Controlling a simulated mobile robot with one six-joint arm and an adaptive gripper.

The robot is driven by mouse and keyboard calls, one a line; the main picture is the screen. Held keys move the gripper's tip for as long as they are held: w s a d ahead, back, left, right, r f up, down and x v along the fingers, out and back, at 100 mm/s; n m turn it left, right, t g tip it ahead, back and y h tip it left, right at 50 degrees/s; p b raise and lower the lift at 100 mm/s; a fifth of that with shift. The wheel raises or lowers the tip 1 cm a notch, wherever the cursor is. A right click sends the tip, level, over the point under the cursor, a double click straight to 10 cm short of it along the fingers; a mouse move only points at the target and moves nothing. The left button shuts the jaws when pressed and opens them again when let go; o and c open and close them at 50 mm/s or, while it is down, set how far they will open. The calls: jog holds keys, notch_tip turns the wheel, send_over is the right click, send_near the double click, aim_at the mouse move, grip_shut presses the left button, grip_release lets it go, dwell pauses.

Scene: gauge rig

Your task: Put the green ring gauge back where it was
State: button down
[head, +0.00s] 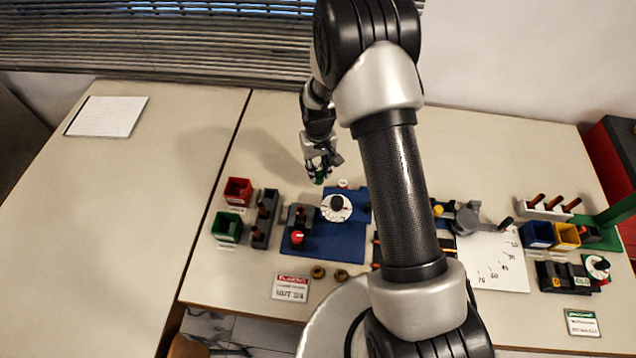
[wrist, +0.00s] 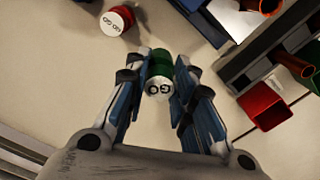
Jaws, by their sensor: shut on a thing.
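The green ring gauge (wrist: 160,68) has a white face marked GO. My gripper (wrist: 162,88) is shut on it, one finger on each side, in the wrist view. In the head view my gripper (head: 319,168) is behind the blue board, with a bit of the green gauge (head: 319,180) at its tips. A red gauge with a white lettered face (wrist: 116,20) stands apart from my gripper, at the upper left of the wrist view. I cannot tell whether the green gauge touches the table.
The blue board (head: 340,247) carries a white dial (head: 336,208) and a red knob (head: 297,237). Red (head: 238,191) and green (head: 227,227) bins and a dark rack (head: 262,235) stand left of it. My arm hides the table's middle. The table behind the bins is clear.

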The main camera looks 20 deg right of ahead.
jog(key=shift+f+b, duration=0.55)
jog(key=shift+f, duration=2.75)
jog(key=shift+f, duration=0.15)
jog(key=c, duration=1.4)
grip_release()
jog(key=shift+o, duration=0.2)
